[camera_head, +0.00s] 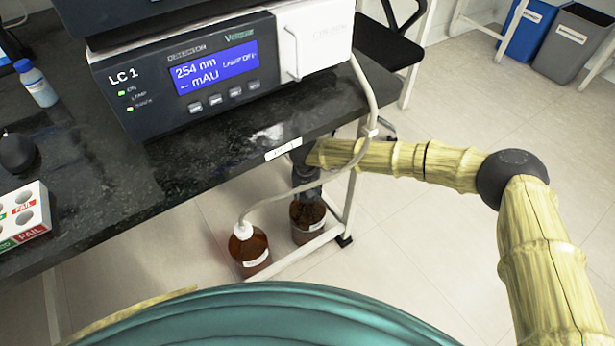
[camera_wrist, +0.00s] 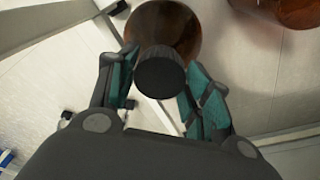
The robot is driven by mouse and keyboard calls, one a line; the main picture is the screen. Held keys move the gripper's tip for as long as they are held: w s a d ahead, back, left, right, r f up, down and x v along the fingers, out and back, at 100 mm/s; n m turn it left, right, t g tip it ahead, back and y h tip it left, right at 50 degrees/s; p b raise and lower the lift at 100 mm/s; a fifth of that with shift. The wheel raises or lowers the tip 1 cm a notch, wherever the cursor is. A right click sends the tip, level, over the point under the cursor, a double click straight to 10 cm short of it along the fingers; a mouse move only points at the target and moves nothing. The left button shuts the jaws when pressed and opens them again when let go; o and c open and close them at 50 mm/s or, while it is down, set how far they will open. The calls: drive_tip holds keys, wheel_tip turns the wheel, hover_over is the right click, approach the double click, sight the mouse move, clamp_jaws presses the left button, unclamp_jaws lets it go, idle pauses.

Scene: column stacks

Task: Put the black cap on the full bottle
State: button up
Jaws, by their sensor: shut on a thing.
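A black cap (camera_wrist: 160,73) is between the teal-padded fingers of my gripper (camera_wrist: 161,80) in the wrist view. My gripper is shut on it. A brown glass bottle (camera_wrist: 168,22) stands just beyond the cap, which hides its mouth and neck. I cannot tell whether the cap touches or sits on the neck. In the head view, this bottle (camera_head: 309,226) stands upright below the bench edge, under my gripper (camera_head: 307,192), which is dark and partly hidden by a tube there. Its fill level is not clear.
A second brown bottle (camera_head: 249,252) with a white cap and tube (camera_head: 296,196) stands close on the left. It also shows in the wrist view (camera_wrist: 285,8). The black bench (camera_head: 190,170) carries an LC detector (camera_head: 185,75). A white frame leg (camera_head: 352,190) is close on the right.

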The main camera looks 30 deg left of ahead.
drive_tip(key=shift+f, duration=0.1)
idle(0.3)
drive_tip(key=o, duration=0.8)
drive_tip(key=shift+s+d+r, duration=0.1)
drive_tip(key=shift+s+r, duration=0.1)
drive_tip(key=shift+r, duration=1.7)
drive_tip(key=shift+s+d+r, duration=0.1)
drive_tip(key=shift+s+r, duration=0.1)
drive_tip(key=shift+r, duration=1.65)
